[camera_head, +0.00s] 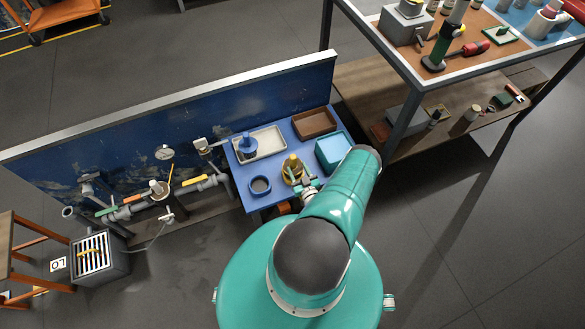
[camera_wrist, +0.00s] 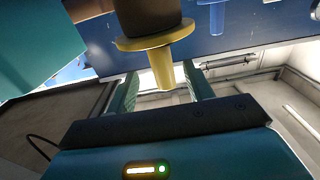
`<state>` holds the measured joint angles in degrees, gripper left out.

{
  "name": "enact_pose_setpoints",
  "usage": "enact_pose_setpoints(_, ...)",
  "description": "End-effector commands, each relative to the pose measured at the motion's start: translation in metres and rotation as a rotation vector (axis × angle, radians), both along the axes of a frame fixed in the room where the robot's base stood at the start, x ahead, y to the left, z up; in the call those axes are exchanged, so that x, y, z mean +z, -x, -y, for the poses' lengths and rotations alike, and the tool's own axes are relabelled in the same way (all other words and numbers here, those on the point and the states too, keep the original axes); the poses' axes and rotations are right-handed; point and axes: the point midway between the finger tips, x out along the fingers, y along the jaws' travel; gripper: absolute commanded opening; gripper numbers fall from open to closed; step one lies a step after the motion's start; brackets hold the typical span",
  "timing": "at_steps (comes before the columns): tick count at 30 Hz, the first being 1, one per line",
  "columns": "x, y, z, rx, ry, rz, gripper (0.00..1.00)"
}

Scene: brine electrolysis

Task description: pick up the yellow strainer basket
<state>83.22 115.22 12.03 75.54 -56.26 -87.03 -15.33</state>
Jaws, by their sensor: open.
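The blue table (camera_head: 238,176) also holds a blue ring-shaped dish (camera_head: 260,186), a pale tray (camera_head: 275,142) with a blue part, a brown tray (camera_head: 330,122) and a teal bin (camera_head: 338,160). A blue wall panel (camera_head: 180,125) stands behind. Pipework is at left.

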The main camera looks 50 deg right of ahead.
Motion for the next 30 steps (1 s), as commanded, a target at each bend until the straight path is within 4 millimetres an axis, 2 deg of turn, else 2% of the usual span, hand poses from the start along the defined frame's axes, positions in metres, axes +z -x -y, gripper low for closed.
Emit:
enact_pose_setpoints(8, 0.000, -0.023, 0.012, -0.001, 0.000, 0.000, 0.52)
enact_pose_setpoints(15, 0.001, -0.056, 0.029, 0.000, 0.001, 0.000, 0.52)
enact_pose_setpoints(24, 0.001, -0.062, 0.033, -0.001, 0.000, 0.000, 0.52)
enact_pose_setpoints(26, 0.001, -0.062, 0.033, -0.001, 0.000, 0.000, 0.42)
enact_pose_setpoints(30, 0.001, -0.062, 0.033, -0.001, 0.000, 0.000, 0.14)
